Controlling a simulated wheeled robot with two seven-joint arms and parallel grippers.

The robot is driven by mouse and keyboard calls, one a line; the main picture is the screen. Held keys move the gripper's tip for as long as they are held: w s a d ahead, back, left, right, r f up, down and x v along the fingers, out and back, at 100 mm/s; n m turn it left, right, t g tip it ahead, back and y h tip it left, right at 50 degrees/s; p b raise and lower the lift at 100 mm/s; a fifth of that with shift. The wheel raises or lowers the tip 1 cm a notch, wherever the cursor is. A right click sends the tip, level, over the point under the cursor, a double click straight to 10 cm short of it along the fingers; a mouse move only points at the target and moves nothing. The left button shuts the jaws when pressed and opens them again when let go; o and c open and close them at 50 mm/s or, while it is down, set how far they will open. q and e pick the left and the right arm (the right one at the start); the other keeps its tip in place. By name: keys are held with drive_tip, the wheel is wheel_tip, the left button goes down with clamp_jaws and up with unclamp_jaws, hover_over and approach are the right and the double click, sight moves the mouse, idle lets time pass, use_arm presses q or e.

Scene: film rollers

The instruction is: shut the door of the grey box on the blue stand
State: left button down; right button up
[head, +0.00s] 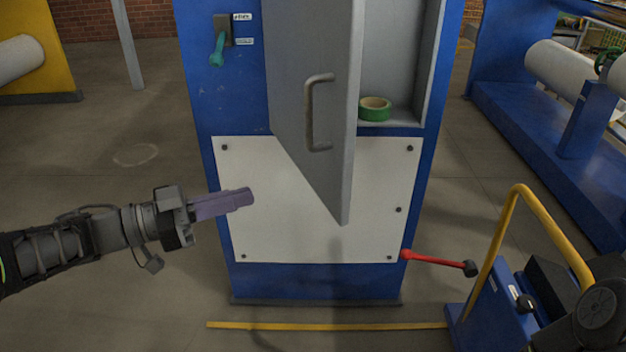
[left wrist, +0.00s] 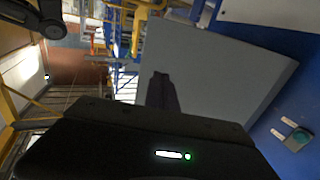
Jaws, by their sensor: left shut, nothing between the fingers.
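The grey box (head: 392,60) is set in the upper part of the blue stand (head: 317,282). Its grey door (head: 300,95) stands open, swung out towards me, with a curved handle (head: 312,112) on the face I see. My left gripper (head: 250,197) is shut and empty, left of and below the door, in front of the white panel, apart from the handle. In the left wrist view the door is a broad grey surface (left wrist: 225,75) ahead of the dark fingers (left wrist: 161,80).
A green tape roll (head: 375,109) lies inside the box. A red lever (head: 435,260) sticks out at the stand's lower right, near a cart with a yellow rail (head: 490,255). A teal lever (head: 217,48) is at the upper left. Floor left of the stand is clear.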

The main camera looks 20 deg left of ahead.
sight(329, 175)
use_arm(q)
drive_tip(key=p+x, duration=0.1)
drive_tip(key=x, duration=1.2)
drive_tip(key=shift+w+d+p, duration=0.15)
drive_tip(key=shift+p, duration=0.25)
drive_tip(key=shift+w+d+f, duration=0.1)
drive_tip(key=shift+w+d, duration=0.1)
drive_tip(key=shift+d, duration=0.05)
drive_tip(key=shift+d, duration=0.1)
